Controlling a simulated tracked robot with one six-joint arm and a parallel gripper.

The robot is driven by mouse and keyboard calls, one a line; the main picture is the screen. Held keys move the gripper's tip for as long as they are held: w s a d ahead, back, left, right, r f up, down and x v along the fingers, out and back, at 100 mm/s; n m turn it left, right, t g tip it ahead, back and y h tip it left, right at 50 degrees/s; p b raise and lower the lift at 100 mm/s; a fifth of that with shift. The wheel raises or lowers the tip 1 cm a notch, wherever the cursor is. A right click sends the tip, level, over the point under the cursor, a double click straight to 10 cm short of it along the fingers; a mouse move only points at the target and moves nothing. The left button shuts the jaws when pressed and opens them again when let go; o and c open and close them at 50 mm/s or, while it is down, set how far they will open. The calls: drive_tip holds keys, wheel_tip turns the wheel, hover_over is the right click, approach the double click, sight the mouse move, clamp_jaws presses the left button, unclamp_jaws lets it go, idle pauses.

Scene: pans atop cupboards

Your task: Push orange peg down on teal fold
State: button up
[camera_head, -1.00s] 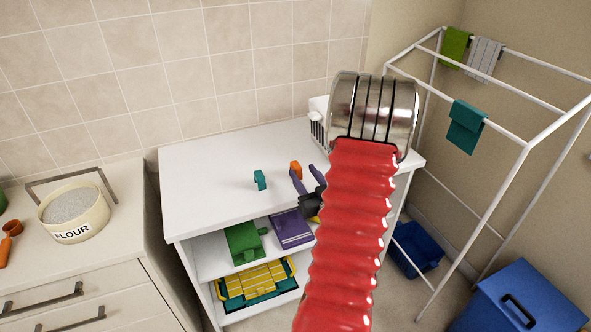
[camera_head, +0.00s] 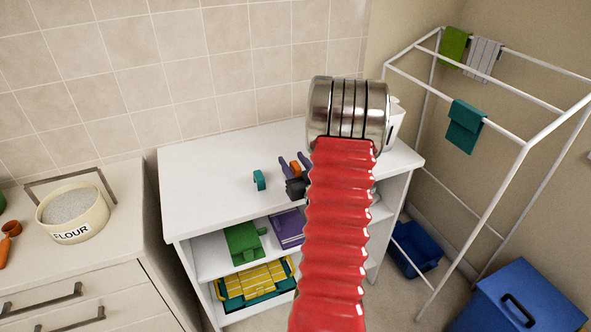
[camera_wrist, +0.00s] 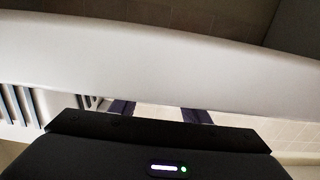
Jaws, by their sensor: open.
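The orange peg (camera_head: 296,166) stands on the white cabinet top. It is at my gripper (camera_head: 294,161) in the head view, partly covered by the fingers, which are open and to either side of it in the picture. I cannot tell whether they touch it or how deep it lies between them. The wrist view shows the dark fingers apart (camera_wrist: 158,112) and no orange peg.
A small teal peg (camera_head: 259,180) stands left of my gripper on the white cabinet (camera_head: 215,165). A white slatted basket (camera_head: 394,120) is partly hidden behind my arm. The white drying rack (camera_head: 500,98) also holds a green cloth (camera_head: 454,45) and a grey one (camera_head: 484,58).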

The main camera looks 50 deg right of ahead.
drive_tip(key=shift+x, duration=1.05)
clamp_jaws()
